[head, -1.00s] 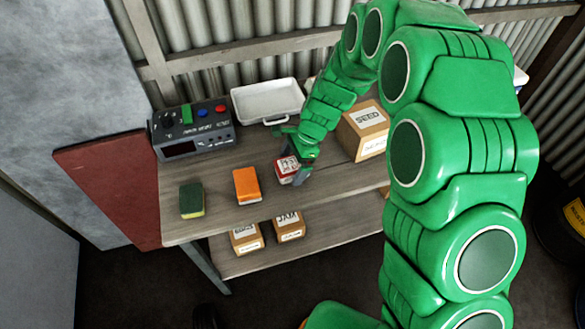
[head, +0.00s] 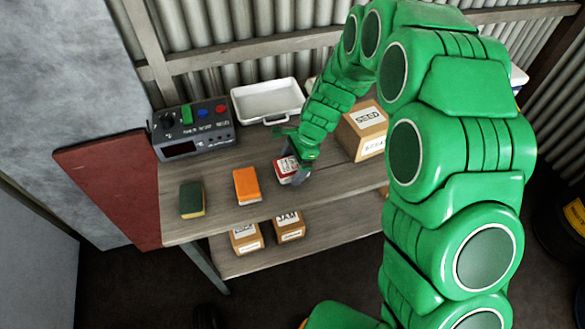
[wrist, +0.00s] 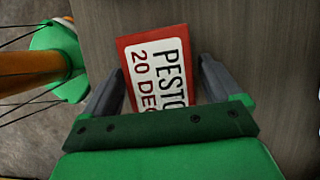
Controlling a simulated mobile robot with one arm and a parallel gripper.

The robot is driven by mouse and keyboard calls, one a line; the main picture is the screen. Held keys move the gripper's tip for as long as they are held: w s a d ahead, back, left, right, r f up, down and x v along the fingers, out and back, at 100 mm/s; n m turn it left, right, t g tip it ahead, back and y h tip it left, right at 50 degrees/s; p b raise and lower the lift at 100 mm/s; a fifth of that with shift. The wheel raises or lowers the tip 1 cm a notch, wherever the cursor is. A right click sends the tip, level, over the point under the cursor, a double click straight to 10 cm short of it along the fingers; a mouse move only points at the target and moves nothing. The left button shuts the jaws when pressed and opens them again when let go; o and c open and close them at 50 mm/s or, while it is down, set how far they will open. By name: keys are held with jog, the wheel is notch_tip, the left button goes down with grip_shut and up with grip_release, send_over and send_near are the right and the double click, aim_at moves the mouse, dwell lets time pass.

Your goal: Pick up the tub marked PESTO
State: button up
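The PESTO tub (head: 285,170) is small and red with a white label and stands on the upper bench top. In the wrist view the tub (wrist: 155,62) shows its label reading PESTO and 20 DEC. My gripper (wrist: 160,88) has one dark finger on each side of the tub, with its near part between them.
An orange sponge-like block (head: 247,185) and a green one (head: 192,199) lie left of the tub. Behind are a control box (head: 195,128) and a white tray (head: 267,101). A SEED carton (head: 362,130) stands to the right. Cartons (head: 289,226) sit on the lower shelf.

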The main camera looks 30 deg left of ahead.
jog(key=c, duration=1)
jog(key=shift+r, duration=0.15)
